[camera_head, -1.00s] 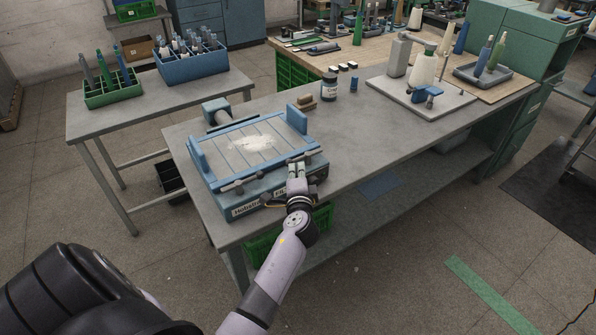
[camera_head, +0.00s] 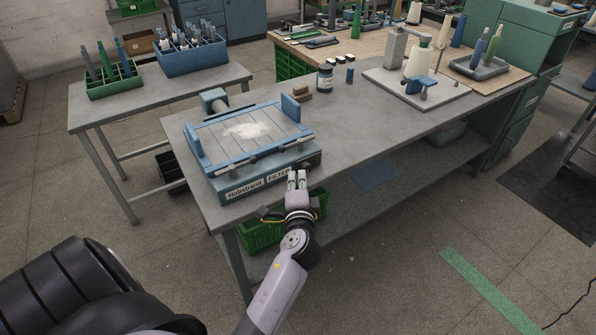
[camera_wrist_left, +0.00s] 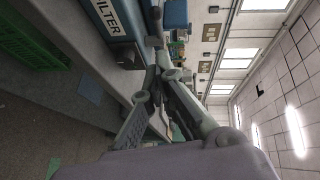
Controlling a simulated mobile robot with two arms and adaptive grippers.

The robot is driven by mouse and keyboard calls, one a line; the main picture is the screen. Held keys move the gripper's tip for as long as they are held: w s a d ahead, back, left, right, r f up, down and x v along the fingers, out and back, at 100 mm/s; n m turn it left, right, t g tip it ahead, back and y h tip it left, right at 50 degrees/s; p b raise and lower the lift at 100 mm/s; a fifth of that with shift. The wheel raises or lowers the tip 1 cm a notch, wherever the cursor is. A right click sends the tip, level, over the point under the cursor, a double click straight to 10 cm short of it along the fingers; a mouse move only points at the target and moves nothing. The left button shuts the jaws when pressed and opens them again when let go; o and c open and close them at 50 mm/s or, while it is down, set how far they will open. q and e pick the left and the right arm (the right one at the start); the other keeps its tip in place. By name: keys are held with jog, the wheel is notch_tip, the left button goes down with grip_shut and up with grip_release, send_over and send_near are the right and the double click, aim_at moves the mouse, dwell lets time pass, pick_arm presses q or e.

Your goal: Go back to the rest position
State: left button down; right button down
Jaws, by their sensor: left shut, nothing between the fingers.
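My left gripper (camera_head: 297,179) is shut and empty in the head view. It is just in front of the near edge of the grey workbench (camera_head: 345,150), close to the front right corner of the blue filter tray unit (camera_head: 262,181). The gripper's fingers also show in the left wrist view (camera_wrist_left: 165,75), with the unit's FILTER label (camera_wrist_left: 106,17) at upper left. A pale, dusty patch (camera_head: 246,130) lies on top of the unit. My right gripper is not in view.
Crates of cones (camera_head: 192,58) stand on a side table at the left. A small jar (camera_head: 325,78) and a cone winder on a grey base (camera_head: 418,96) stand further back on the bench. A green crate (camera_head: 262,236) is under the bench. Open floor lies at the right.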

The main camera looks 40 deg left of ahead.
pick_arm(q)
jog(key=s+d+f+g+h, duration=0.2)
jog(key=s+d+f+h, duration=0.15)
jog(key=f, duration=0.85)
jog(key=s+d+f+g+h, duration=0.15)
jog(key=s+d+f, duration=0.35)
jog(key=f, duration=0.7)
jog(key=s+d+f+g+h, duration=0.2)
jog(key=s+d+f+h, duration=0.15)
jog(key=f, duration=0.75)
jog(key=s+f+n+g, duration=0.2)
jog(key=s+f, duration=0.4)
jog(key=s, duration=0.5)
jog(key=s+f+n+g+h, duration=0.1)
jog(key=s+f+n+g, duration=0.1)
jog(key=s+f, duration=0.4)
jog(key=s+f+n+g, duration=0.2)
jog(key=s+f, duration=0.3)
jog(key=s, duration=1.1)
jog(key=shift+s+a+f+n, duration=0.15)
jog(key=shift+a+f+n, duration=0.15)
jog(key=shift+f, duration=0.1)
